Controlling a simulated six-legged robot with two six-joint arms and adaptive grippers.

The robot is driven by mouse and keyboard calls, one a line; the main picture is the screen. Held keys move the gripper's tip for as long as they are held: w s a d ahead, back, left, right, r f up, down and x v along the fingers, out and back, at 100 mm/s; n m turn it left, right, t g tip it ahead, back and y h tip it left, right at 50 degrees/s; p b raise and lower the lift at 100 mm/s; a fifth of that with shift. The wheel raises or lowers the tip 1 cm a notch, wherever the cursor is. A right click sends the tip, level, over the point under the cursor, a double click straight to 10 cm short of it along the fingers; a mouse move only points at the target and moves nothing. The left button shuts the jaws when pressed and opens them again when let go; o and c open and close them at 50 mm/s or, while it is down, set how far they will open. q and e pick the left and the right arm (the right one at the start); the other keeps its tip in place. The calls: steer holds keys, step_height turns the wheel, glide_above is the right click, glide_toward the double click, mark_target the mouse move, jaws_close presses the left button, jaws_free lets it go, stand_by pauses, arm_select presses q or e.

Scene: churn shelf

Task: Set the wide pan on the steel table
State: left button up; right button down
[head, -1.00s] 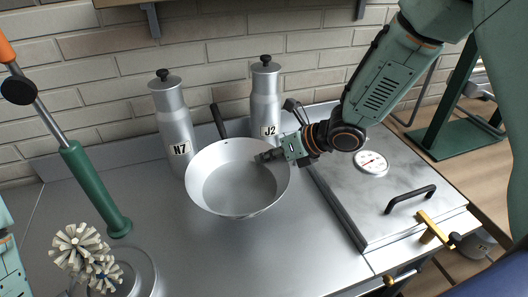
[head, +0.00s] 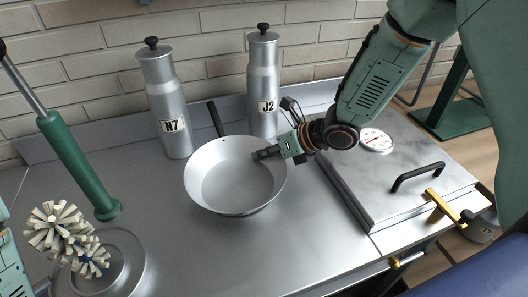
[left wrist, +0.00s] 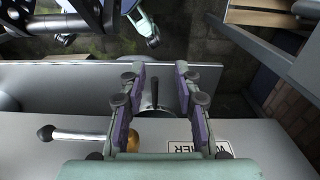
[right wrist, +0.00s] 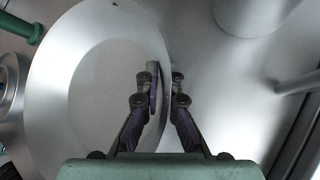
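The wide pan (head: 236,185) is a shallow pale metal pan with a black handle (head: 215,118) pointing to the back. It is level over the middle of the steel table (head: 290,250), at or just above the surface; I cannot tell whether its base touches. My right gripper (head: 265,153) is shut on the pan's right rim. In the right wrist view my right gripper (right wrist: 164,78) has one finger on each side of the pan's wall (right wrist: 90,80). My left gripper (left wrist: 160,75) is open and empty in the left wrist view.
Metal bottles N7 (head: 167,100) and J2 (head: 263,85) stand close behind the pan. A green-handled tool (head: 78,165) and pale brush-like bundles (head: 55,232) are at left. A raised lid with a dial (head: 375,140) is at right. The table front is clear.

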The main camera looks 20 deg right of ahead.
steer(key=shift+s+d+r, duration=0.1)
steer(key=shift+s+r, duration=0.15)
steer(key=shift+s, duration=0.1)
steer(key=shift+w+f, duration=0.3)
steer(key=shift+f, duration=0.05)
steer(key=shift+s+f+b, duration=0.1)
steer(key=shift+s+b, duration=0.1)
steer(key=shift+b, duration=0.1)
steer(key=c, duration=1.5)
jaws_free()
steer(key=shift+w, duration=0.15)
steer(key=shift+o, duration=0.3)
steer(key=shift+s, duration=0.2)
steer(key=shift+v, duration=3.55)
steer(key=shift+s, duration=0.1)
